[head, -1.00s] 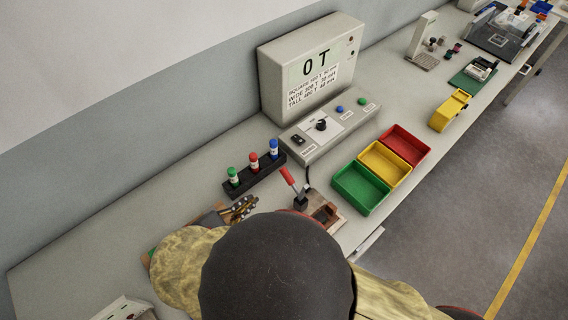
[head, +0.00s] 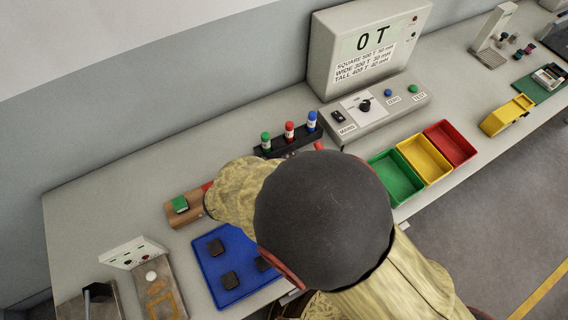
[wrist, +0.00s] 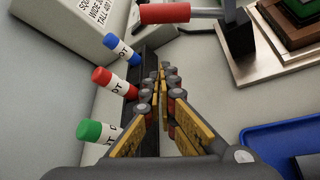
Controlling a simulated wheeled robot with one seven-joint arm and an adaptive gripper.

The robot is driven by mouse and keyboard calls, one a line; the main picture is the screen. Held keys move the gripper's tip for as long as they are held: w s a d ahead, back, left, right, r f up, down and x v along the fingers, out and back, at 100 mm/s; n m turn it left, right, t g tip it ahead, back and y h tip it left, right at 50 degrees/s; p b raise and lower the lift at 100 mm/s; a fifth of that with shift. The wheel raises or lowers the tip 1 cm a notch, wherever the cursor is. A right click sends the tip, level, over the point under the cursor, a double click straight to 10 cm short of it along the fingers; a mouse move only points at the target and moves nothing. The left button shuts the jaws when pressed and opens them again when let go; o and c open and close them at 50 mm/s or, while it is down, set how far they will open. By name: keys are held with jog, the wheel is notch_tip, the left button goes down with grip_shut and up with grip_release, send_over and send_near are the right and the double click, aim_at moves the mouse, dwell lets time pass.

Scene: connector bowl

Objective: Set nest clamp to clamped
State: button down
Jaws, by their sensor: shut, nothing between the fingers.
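The nest clamp's red handle (wrist: 165,13) shows at the top of the wrist view. A grey rod joins it to a black upright (wrist: 238,38) on a metal base plate (wrist: 258,72). The brown nest (wrist: 292,38) beside it holds something green, cut off by the frame edge. In the head view only a bit of the red handle (head: 318,146) shows; my arm hides the rest. My gripper (wrist: 162,72) is shut and empty, with its fingertips below the handle in the wrist picture and apart from it. In the head view my arm hides the gripper.
A black rack (head: 268,150) with green, red and blue-capped bottles stands close to my fingers. A control box (head: 372,112), coloured bins (head: 396,177) and a blue tray (head: 213,260) with dark blocks surround the clamp. A green block (head: 180,204) sits in a wooden holder.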

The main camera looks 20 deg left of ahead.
jog(key=shift+x, duration=1.1)
jog(key=shift+w+d+r+b, duration=0.15)
jog(key=shift+d+r+b, duration=0.05)
jog(key=shift+d+b, duration=0.1)
jog(key=shift+s+d+r, duration=0.25)
jog(key=shift+d+r, duration=0.15)
jog(key=shift+r, duration=0.3)
jog(key=shift+s+d+r, duration=0.2)
jog(key=shift+d+r, duration=0.25)
jog(key=shift+r, duration=0.25)
jog(key=shift+r+b, duration=0.1)
jog(key=shift+b, duration=0.4)
jog(key=shift+r+m, duration=0.15)
jog(key=shift+m, duration=0.15)
